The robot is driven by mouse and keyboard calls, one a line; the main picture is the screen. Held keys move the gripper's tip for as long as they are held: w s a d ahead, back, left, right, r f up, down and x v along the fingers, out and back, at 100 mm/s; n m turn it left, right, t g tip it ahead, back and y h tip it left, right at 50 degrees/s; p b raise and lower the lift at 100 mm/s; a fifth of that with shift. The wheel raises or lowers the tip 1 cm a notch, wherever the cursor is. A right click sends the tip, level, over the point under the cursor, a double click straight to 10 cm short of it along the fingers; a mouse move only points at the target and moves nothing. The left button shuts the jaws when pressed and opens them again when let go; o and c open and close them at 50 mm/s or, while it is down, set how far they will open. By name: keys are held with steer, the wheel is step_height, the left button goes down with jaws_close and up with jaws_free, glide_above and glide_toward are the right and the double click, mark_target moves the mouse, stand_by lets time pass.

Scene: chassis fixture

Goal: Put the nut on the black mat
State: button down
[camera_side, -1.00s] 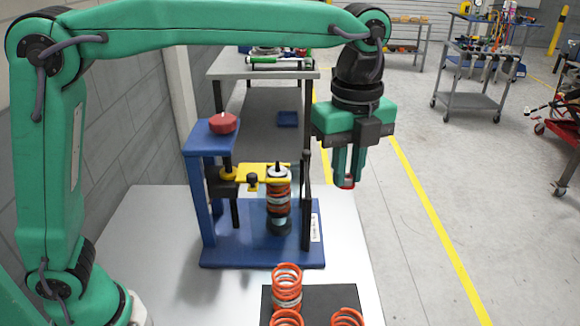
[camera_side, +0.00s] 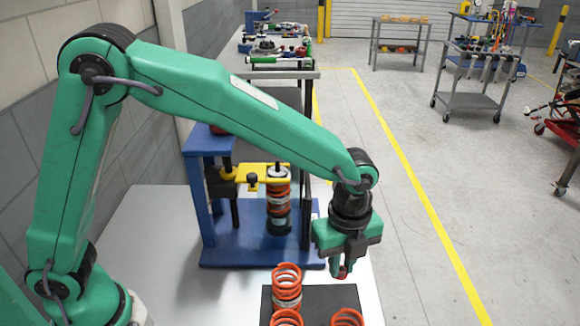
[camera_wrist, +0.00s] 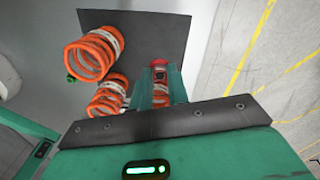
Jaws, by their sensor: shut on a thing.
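My gripper (camera_side: 342,274) is shut on the small red nut (camera_side: 341,272) and holds it in the air above the right part of the black mat (camera_side: 318,298). In the wrist view the red nut (camera_wrist: 158,62) shows at the fingertips of my gripper (camera_wrist: 160,72), with the black mat (camera_wrist: 150,30) beyond and below. The fingers hide part of the nut. The nut is apart from the mat.
Orange springs stand on the mat: one at its back left (camera_side: 286,284), one at front left (camera_side: 286,318) and one at front right (camera_side: 347,318), close below my gripper. The blue spring fixture (camera_side: 240,235) stands behind the mat. The mat's back middle is bare.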

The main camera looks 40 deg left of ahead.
mark_target(335, 306)
steer(key=shift+f, duration=5.25)
steer(key=shift+f, duration=0.1)
steer(key=c, duration=1.4)
jaws_free()
steer(key=shift+o, duration=0.2)
step_height(335, 306, up, 11)
steer(key=shift+r, duration=0.65)
